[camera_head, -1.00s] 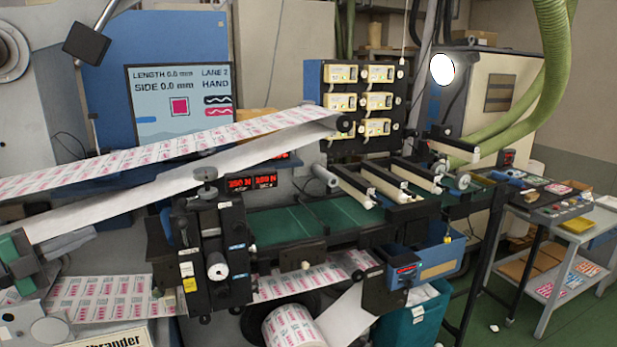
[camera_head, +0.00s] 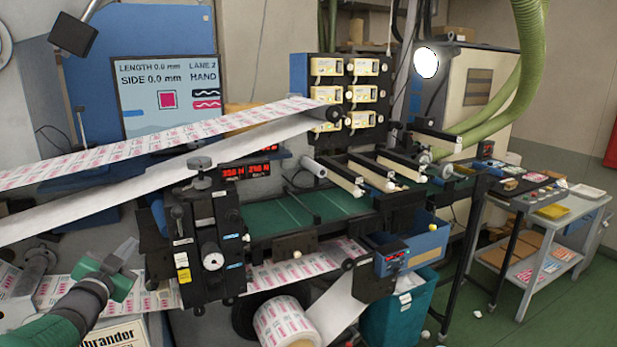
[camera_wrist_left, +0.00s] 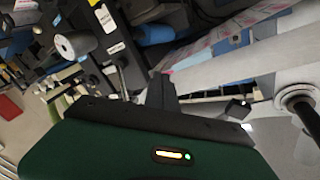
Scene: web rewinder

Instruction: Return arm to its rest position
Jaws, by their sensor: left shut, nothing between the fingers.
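My left arm comes in at the lower left of the head view. Its green and grey left gripper (camera_head: 126,254) is shut and empty, in front of the lower printed web and left of the black slitting unit (camera_head: 205,243). In the left wrist view the dark fingers (camera_wrist_left: 160,90) are together with nothing between them, below the white web and a black unit with a white knob (camera_wrist_left: 76,44). My right arm and gripper are not in view.
The printed web (camera_head: 150,145) runs above my left gripper. A white box (camera_head: 115,333) with dark lettering is close beside the arm at the bottom. A label roll (camera_head: 283,322) hangs below the green table (camera_head: 300,218). A grey cart (camera_head: 552,222) stands at the right.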

